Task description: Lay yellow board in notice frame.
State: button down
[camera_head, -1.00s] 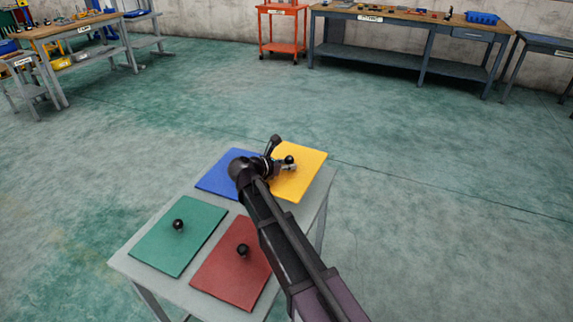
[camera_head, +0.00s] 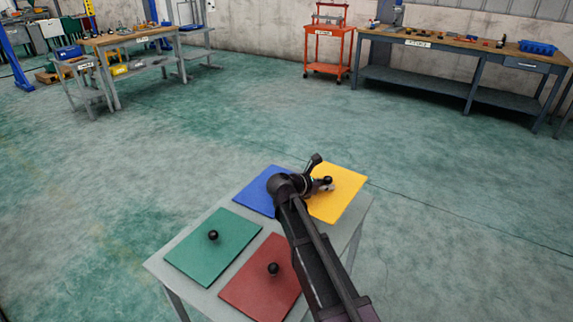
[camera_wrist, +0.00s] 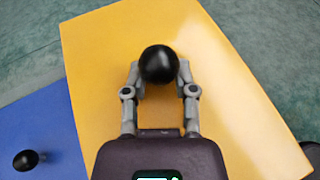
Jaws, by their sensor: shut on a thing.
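The yellow board (camera_head: 337,196) is at the far right corner of the grey table in the head view. It fills much of the wrist view (camera_wrist: 220,90), with a black ball knob (camera_wrist: 159,64) on it. My gripper (camera_wrist: 158,75) is shut on this knob, one finger on each side. In the head view my gripper (camera_head: 326,184) is over the yellow board, partly hidden by my arm. I cannot tell whether the board is resting on the table or slightly lifted. I cannot make out a notice frame in these views.
A blue board (camera_head: 258,192), a green board (camera_head: 205,252) and a red board (camera_head: 250,287) lie on the grey table (camera_head: 165,262). Workbenches (camera_head: 450,50) and an orange trolley (camera_head: 328,55) stand at the back. The floor between is clear.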

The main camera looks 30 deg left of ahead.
aim_at(326, 178)
notch_tip(326, 178, up, 16)
jog(key=p, duration=1.6)
